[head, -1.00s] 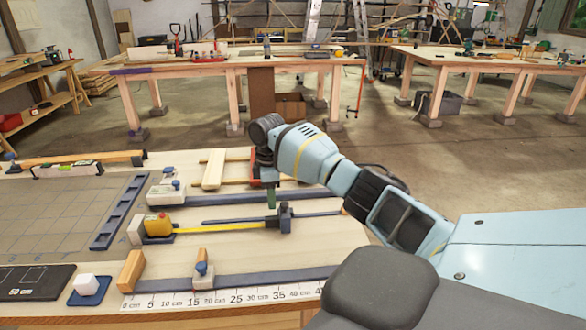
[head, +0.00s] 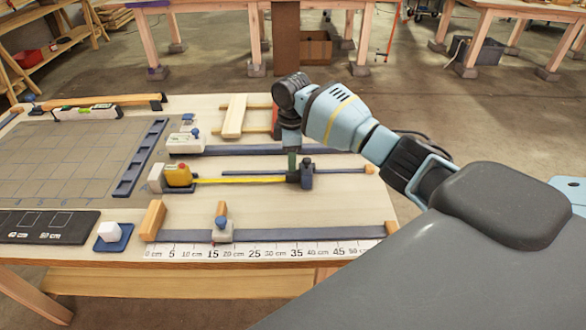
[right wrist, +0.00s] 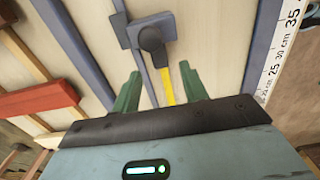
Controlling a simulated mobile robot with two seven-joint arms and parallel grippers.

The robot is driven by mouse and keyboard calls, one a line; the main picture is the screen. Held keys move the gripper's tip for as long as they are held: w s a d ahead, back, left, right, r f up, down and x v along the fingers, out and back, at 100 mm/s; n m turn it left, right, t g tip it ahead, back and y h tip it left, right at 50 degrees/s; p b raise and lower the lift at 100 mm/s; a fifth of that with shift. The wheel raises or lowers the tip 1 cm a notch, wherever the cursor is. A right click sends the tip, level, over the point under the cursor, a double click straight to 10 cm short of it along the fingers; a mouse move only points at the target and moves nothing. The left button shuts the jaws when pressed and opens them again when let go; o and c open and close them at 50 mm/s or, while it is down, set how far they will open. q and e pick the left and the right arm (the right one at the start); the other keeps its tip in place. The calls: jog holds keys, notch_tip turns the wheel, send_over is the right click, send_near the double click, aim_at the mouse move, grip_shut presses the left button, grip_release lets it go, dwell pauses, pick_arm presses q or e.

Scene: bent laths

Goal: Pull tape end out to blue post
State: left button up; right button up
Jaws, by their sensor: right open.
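The yellow tape measure (head: 179,176) sits at a light block left of centre on the bench. Its yellow tape (head: 240,180) runs right, lying along a thin dark rail, up to the dark blue post (head: 306,174). In the right wrist view the post (right wrist: 152,40) stands just beyond my fingers, with the tape (right wrist: 166,88) ending by it. My right gripper (head: 292,163) has green fingers and is open, just left of the post and over the tape's end. In the wrist view my right gripper (right wrist: 160,90) has the tape between its fingers, not clasped. My left gripper is not in view.
A white ruler (head: 265,251) runs along the front edge. A front rail carries a slider (head: 222,232) and a wooden stop (head: 152,220). A red-and-wood frame (head: 233,116) lies behind. A white cube (head: 109,232) is at front left. Bare wood lies between the rails.

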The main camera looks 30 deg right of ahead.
aim_at(293, 176)
jog(key=shift+f, duration=2.75)
jog(key=shift+c, duration=0.3)
grip_shut()
